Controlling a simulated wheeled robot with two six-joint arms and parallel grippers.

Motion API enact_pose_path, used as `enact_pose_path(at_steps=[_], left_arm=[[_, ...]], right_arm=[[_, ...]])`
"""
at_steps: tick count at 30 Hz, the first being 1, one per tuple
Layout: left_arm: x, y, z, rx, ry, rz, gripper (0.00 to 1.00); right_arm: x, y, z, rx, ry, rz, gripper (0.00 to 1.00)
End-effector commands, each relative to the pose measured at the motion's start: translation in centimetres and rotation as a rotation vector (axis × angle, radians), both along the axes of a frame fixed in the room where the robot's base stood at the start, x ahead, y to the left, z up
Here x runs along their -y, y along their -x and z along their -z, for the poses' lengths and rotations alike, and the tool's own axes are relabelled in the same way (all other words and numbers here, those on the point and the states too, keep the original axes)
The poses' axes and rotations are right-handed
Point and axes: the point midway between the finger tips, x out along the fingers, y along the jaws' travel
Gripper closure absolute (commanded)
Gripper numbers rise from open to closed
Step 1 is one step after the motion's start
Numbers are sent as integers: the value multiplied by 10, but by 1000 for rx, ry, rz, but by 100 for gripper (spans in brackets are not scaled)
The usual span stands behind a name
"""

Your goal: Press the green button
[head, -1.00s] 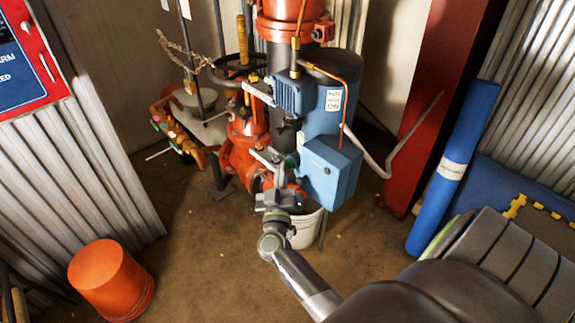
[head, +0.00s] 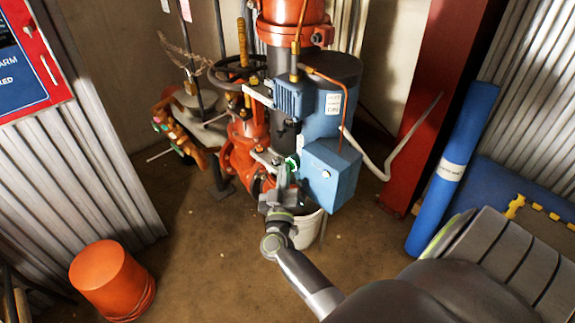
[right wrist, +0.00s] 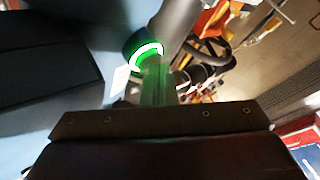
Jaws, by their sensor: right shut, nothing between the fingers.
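The green button (right wrist: 147,52) glows bright green with a whitish rim in the right wrist view. It sits on a dark round housing beside the blue box. In the head view it shows as a small lit green ring (head: 292,162) left of the blue box (head: 329,174). My right gripper (head: 283,168) is shut and empty, pointing up at the button. In the right wrist view its fingers (right wrist: 153,72) reach the lower edge of the button and are tinted green. They overlap it there and look to be touching it. My left gripper is not in view.
Red valve pipework (head: 243,155) stands left of the blue box, with a black handwheel (head: 222,80) above. A white bucket (head: 308,230) is behind my right wrist. An orange bucket (head: 108,280) stands at the lower left. The floor between is clear.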

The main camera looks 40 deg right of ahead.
Motion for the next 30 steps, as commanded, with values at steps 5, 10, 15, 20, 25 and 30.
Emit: enact_pose_path(at_steps=[5, 10, 15, 20, 25, 30], left_arm=[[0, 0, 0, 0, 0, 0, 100], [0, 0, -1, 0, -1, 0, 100], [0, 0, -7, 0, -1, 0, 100], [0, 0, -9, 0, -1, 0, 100], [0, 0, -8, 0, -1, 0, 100], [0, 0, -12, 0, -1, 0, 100]], right_arm=[[1, 0, 0, 2, 2, 0, 100], [0, 0, -1, 2, 0, 0, 100], [-5, 0, -2, 1, -1, 0, 100], [-8, 0, 0, 1, 1, 0, 100], [-8, 1, 0, 1, 1, 0, 100], [-18, 1, -1, 1, -4, 0, 100]])
